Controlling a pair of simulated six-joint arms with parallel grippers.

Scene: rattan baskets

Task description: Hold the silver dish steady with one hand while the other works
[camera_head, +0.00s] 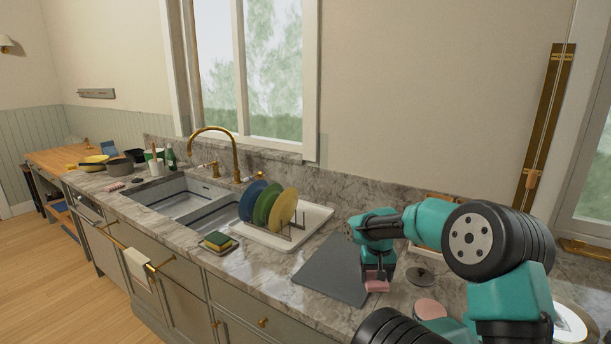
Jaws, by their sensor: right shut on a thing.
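My right gripper (377,276) points down over the right end of the counter, at the right edge of the dark grey mat (328,270). It is shut on a small pink block-like thing (377,287), mostly hidden by the fingers. A round grey disc with a small knob (426,277) lies just right of the gripper, apart from it. A pale round dish with a shiny rim (569,323) shows partly at the lower right, behind my arm. I cannot tell which of these is the silver dish. My left gripper is not in view.
A white drying rack tray (308,222) holds blue, green and yellow plates (264,206). A sponge (218,240) lies near the front edge. A pink disc (430,309) lies near my arm. The sink (187,197) and gold tap (235,150) are farther left. The mat's middle is clear.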

